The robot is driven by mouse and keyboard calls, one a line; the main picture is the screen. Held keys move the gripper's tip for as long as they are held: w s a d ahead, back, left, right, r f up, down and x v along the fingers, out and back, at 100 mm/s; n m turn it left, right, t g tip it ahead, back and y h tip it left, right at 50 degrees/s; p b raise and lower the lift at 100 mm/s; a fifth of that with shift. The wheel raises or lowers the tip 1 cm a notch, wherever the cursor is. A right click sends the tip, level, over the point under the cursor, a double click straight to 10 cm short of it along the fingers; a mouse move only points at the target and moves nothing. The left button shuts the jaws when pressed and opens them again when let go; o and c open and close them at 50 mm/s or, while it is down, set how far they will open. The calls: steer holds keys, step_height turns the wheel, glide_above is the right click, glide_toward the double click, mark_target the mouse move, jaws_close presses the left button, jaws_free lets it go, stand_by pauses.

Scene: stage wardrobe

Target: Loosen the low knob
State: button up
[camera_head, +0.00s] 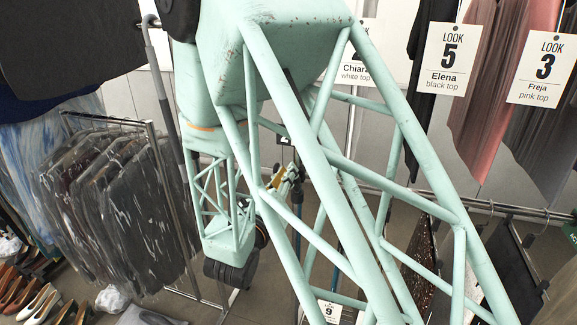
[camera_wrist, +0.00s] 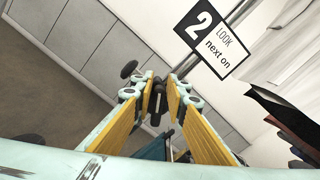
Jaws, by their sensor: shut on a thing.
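A black knob (camera_wrist: 157,90) on a stand sits between the yellow pads of my gripper (camera_wrist: 160,84) in the wrist view. The pads close on it from both sides near their tips and hide part of it. Another round black part (camera_wrist: 129,69) sticks out to the left of the fingertips. A thin stand pole (camera_wrist: 184,72) rises behind the gripper towards a black-framed sign reading "2 LOOK next on" (camera_wrist: 210,40). In the head view my gripper (camera_head: 289,180) is small and partly behind my green arm; the knob cannot be made out there.
A rack of dark garments (camera_head: 115,205) stands at the left, with several shoes (camera_head: 35,300) on the floor. Tagged garments hang at the right, one tag reading "LOOK 5 Elena" (camera_head: 445,59). A dark folded edge (camera_wrist: 285,115) is close at right in the wrist view.

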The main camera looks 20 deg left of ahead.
steer(key=shift+a+f+n+p, duration=0.1)
steer(key=shift+f+n+p, duration=0.45)
steer(key=shift+n+p, duration=1.25)
steer(key=shift+a+f+n+p, duration=0.15)
steer(key=shift+f+n+p, duration=0.35)
steer(key=shift+n+p, duration=1.3)
steer(key=shift+a+f+n+p, duration=0.1)
steer(key=shift+f+n+p, duration=0.45)
steer(key=shift+n+p, duration=1.25)
steer(key=shift+f, duration=0.1)
steer(key=o, duration=0.7)
steer(key=shift+d, duration=0.15)
steer(key=shift+o, duration=0.2)
steer(key=shift+r, duration=0.2)
steer(key=shift+a+r, duration=0.15)
steer(key=shift+a, duration=0.15)
steer(key=shift+s, duration=0.15)
